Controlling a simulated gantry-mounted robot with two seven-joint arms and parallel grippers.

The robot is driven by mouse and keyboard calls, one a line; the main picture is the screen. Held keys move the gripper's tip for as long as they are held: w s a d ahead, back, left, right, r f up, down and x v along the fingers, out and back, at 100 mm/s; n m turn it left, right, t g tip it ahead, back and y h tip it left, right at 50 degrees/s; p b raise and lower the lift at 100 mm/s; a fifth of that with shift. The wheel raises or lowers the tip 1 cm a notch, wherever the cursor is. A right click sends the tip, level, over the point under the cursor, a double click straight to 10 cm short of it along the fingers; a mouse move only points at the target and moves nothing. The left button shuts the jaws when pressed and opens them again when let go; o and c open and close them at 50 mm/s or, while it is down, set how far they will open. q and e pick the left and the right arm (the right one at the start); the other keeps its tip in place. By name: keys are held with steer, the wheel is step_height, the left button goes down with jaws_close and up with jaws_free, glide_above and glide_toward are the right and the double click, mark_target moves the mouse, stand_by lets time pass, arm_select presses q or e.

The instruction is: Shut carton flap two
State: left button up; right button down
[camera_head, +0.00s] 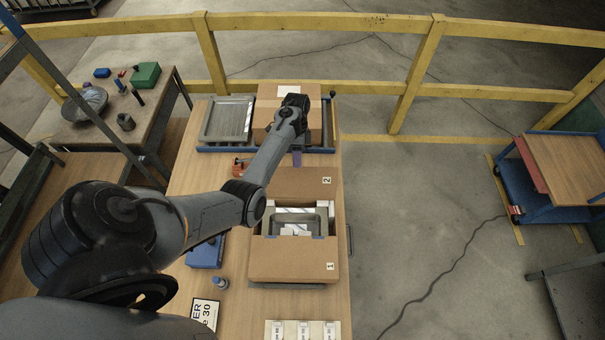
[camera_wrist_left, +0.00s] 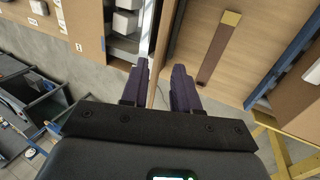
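An open cardboard carton stands on the wooden bench. Its flap two (camera_head: 308,185), marked "2", is folded back on the far side. Flap one (camera_head: 290,262), marked "1", is folded out on the near side. A grey tray (camera_head: 325,212) and white items (camera_head: 296,230) show inside the carton. My left gripper (camera_head: 297,160) points down just beyond flap two's far edge; contact cannot be told. My right gripper is not in view.
A closed carton (camera_head: 268,112) and a grey tray (camera_head: 228,120) stand at the bench's far end. An orange object (camera_head: 240,165) lies left of my gripper. A blue box (camera_head: 206,253) lies left of the carton. White cards (camera_head: 303,330) lie at the front.

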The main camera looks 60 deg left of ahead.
mark_target(297, 174)
arm_select(q)
steer(key=x, duration=0.7)
steer(key=shift+s+d+f+p, duration=0.1)
steer(key=shift+s+f+p, duration=0.05)
steer(key=shift+f+p, duration=0.15)
jaws_close()
stand_by(1.2)
